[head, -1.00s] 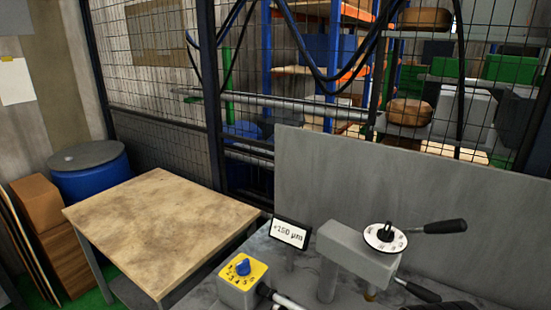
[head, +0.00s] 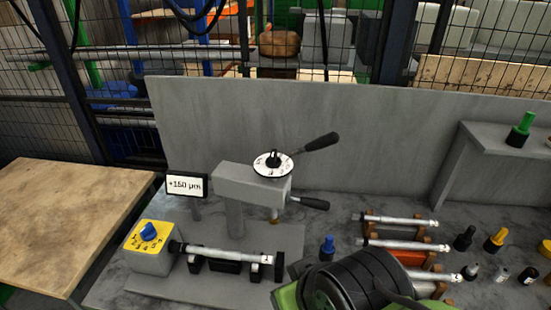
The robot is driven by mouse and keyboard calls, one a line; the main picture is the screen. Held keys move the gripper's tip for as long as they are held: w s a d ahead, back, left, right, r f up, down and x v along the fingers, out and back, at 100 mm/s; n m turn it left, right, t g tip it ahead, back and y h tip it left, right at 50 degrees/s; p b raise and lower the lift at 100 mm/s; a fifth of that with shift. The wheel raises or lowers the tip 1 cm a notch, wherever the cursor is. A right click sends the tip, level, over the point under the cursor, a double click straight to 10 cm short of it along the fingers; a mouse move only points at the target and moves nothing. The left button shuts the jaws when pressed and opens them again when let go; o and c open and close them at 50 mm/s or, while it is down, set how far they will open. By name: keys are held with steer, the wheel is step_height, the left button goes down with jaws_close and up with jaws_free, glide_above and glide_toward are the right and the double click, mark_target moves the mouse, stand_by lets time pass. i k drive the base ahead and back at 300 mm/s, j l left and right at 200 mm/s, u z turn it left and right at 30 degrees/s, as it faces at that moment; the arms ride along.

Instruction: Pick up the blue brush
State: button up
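A small upright blue-topped piece (head: 327,247), which looks like the blue brush, stands on the grey machine top in the head view. It is right of the grey block with the dial and left of the rack of metal shafts. Its dark lower part is close to a large black and green rounded part in front of it. My gripper's fingers cannot be made out in this view.
Green-topped (head: 524,123), yellow-topped (head: 497,239) and black (head: 464,238) pieces stand to the right. Metal shafts (head: 400,220) lie on a rack. A dial (head: 273,162) with levers, a display (head: 187,186) and a yellow control box (head: 148,240) stand left. A wooden table (head: 60,215) is far left.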

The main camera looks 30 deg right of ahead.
mark_target(327, 248)
steer(key=z, duration=1.1)
